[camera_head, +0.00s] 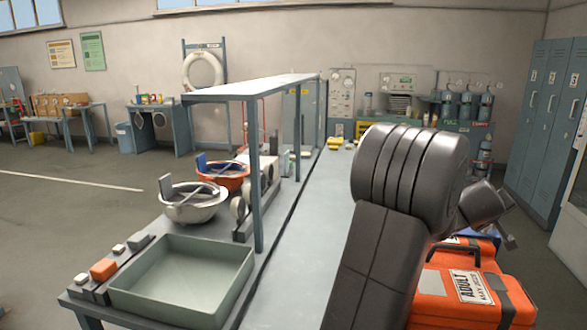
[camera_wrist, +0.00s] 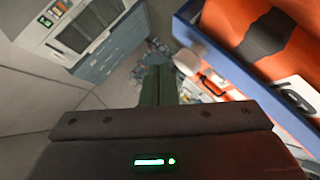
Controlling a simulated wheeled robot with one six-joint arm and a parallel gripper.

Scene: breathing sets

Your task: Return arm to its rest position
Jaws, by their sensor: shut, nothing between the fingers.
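My arm rises folded in front of the bench in the head view, its dark links covering part of the worktop. My gripper (camera_head: 510,240) shows small at the right of the arm, beside and above the orange cases. In the wrist view my gripper (camera_wrist: 158,72) has its fingers together, with nothing seen between them. An orange case (camera_head: 470,288) with an "ADULT" label lies below it at the right. In the wrist view an orange case (camera_wrist: 255,35) sits in a blue-edged tray (camera_wrist: 243,82) at the right, apart from the fingers.
A grey-green tray (camera_head: 185,275) stands at the worktop's front left. Blue lockers (camera_head: 545,125) stand at the right. The worktop (camera_head: 310,245) left of my arm is clear.

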